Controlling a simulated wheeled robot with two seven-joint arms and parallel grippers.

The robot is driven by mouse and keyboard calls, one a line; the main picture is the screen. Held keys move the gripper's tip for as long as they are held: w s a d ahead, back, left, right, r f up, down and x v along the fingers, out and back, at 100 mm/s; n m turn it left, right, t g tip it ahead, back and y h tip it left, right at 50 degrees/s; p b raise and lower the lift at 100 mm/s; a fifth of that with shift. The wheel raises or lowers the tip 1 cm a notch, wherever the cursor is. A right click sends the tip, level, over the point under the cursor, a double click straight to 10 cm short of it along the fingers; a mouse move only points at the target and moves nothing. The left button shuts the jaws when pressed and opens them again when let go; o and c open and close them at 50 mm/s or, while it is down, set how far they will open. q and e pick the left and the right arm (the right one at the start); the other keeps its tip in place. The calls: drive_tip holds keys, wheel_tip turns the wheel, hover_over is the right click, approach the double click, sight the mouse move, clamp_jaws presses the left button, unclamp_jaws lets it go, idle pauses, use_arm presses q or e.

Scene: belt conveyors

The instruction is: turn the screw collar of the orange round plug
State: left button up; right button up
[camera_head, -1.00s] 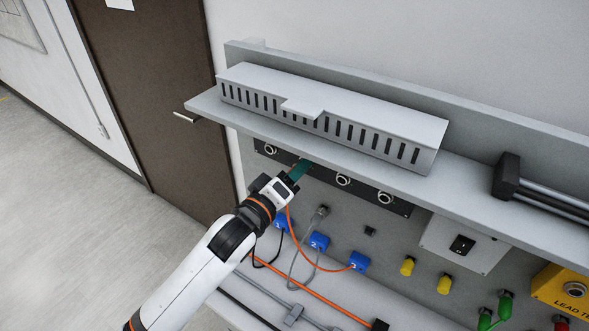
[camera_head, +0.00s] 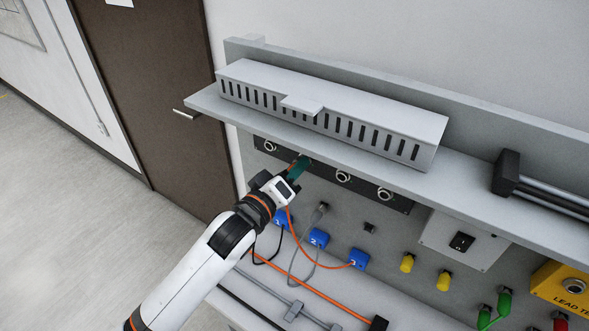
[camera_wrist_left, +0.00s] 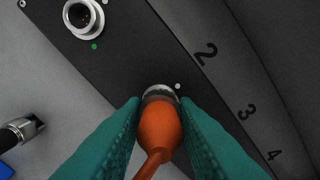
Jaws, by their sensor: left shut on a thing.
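The orange round plug (camera_wrist_left: 160,124) sits at a round metal socket on the black panel, at the position marked 2, in the left wrist view. Its orange cable runs down toward the bottom of that view. My left gripper (camera_wrist_left: 160,115), with green fingers, is shut on the plug, one finger on each side. In the head view my left gripper (camera_head: 301,165) reaches up to the black socket panel (camera_head: 362,188) under the shelf, and the plug is mostly hidden by it. The collar's turn cannot be told. My right gripper is not in view.
Empty round sockets stand beside it, one at the left (camera_head: 270,146) and others to the right (camera_head: 343,178). Blue numbered blocks (camera_head: 319,238) with cables hang below. The shelf (camera_head: 330,150) with a slotted grey duct (camera_head: 330,115) overhangs the panel.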

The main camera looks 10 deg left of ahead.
use_arm(q)
drive_tip(key=m, duration=1.1)
drive_tip(key=shift+m, duration=0.3)
drive_tip(key=m, duration=1)
drive_tip(key=shift+m, duration=0.4)
drive_tip(key=shift+y, duration=0.3)
drive_tip(key=o, duration=1)
